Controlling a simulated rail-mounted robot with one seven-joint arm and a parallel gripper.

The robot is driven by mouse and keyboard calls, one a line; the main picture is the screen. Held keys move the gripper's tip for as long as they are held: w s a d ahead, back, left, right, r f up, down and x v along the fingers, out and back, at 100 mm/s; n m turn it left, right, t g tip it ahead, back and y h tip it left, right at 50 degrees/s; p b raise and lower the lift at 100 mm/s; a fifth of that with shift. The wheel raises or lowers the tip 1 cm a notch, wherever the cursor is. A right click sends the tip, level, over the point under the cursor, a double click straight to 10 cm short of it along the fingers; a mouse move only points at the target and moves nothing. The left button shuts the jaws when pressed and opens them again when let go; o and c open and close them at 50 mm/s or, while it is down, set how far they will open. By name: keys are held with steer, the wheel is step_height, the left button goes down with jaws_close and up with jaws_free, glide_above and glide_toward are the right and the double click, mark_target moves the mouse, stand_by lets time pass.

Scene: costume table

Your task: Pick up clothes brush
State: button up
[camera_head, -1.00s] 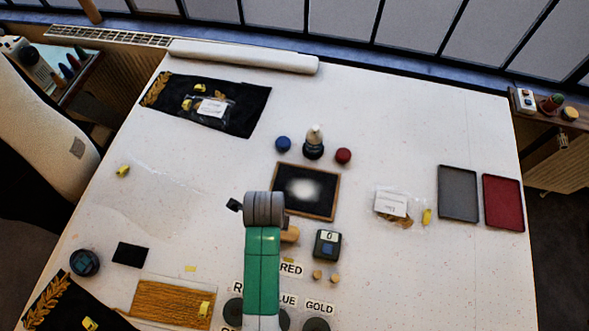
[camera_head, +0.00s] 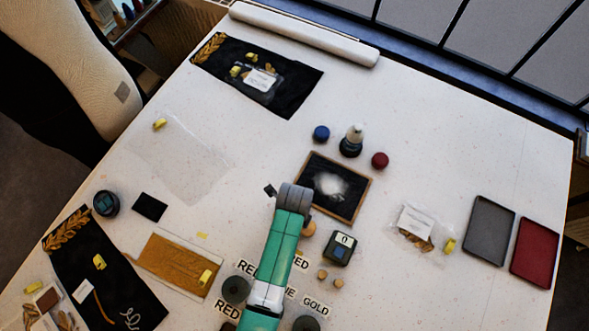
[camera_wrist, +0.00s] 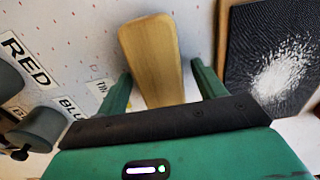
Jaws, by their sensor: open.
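A wooden piece with a rounded end, which looks like the back of the clothes brush (camera_wrist: 150,55), lies between the two green fingers of my gripper (camera_wrist: 162,82) in the wrist view. The gripper is open, with a gap on each side of the wood. Its near end is hidden behind the dark edge of the gripper body. In the head view only a small tan part of the brush (camera_head: 308,229) shows beside my arm, below the framed dark panel. The arm hides the rest, including the fingers. Bristles are not visible.
The framed black panel with white powder (camera_head: 333,187) lies close by, right of the fingers in the wrist view (camera_wrist: 275,60). A small device with a display (camera_head: 341,248), dark round spools (camera_head: 236,289) and colour labels stand near. Trays (camera_head: 489,230) lie far right.

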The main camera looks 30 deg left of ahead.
steer(key=shift+f, duration=0.2)
steer(key=shift+c, duration=0.2)
steer(key=c, duration=1.1)
steer(key=shift+o, duration=0.2)
